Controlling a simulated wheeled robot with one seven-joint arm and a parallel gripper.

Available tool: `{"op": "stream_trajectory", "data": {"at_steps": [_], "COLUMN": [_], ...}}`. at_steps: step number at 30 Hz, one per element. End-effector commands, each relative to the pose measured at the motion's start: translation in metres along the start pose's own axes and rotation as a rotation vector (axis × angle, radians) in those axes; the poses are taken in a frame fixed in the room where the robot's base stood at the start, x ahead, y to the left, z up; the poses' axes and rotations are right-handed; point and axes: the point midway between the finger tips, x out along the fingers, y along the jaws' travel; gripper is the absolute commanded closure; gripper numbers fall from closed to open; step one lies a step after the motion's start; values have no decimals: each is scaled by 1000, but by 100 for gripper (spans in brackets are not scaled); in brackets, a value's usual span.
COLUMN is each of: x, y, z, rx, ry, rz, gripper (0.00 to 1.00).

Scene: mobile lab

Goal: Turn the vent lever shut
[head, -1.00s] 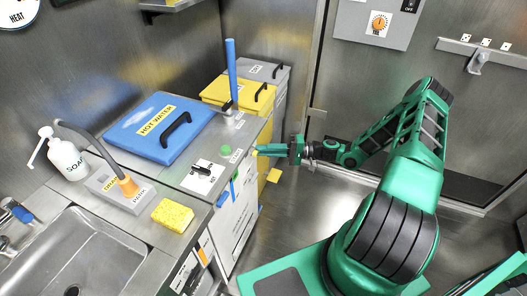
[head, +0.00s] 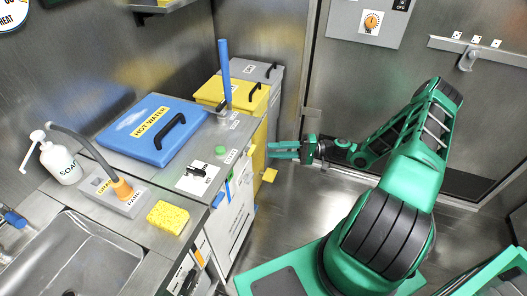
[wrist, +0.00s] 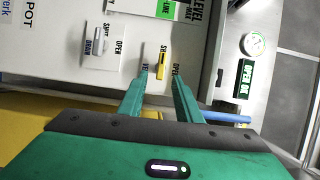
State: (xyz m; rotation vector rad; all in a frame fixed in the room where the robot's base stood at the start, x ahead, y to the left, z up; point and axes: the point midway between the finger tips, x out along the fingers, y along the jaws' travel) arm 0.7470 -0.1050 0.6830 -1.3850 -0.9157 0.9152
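The vent lever (wrist: 161,62) is a small yellow bar on a pale panel in the wrist view. Its labels read SHUT and OPEN, partly hidden by my fingers. The bar lies lengthwise, up and down in the picture. My gripper (wrist: 160,76) is open and empty, its two green fingers on either side of the lever's line. Its tips appear close to the lever, with no clear contact. In the head view my gripper (head: 270,150) is beside the counter's right end, fingers apart. The lever cannot be made out surely there.
The counter bears a blue HOT WATER lid (head: 155,130), a sponge (head: 168,217) and an upright blue handle (head: 224,75). Floor right of the counter is open.

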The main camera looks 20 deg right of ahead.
Motion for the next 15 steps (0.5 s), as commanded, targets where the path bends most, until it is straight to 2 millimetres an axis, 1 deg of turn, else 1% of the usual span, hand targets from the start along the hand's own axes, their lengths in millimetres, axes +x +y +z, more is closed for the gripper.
{"op": "stream_trajectory", "data": {"at_steps": [1, 6, 10, 15], "x": [-10, -32, -40, -42], "y": [0, 1, 1, 1], "z": [-1, 0, 0, 0], "rx": [-1, 1, 1, 1], "ry": [2, 2, -1, -1], "rz": [1, 1, 1, 0], "gripper": [69, 69, 69, 69]}}
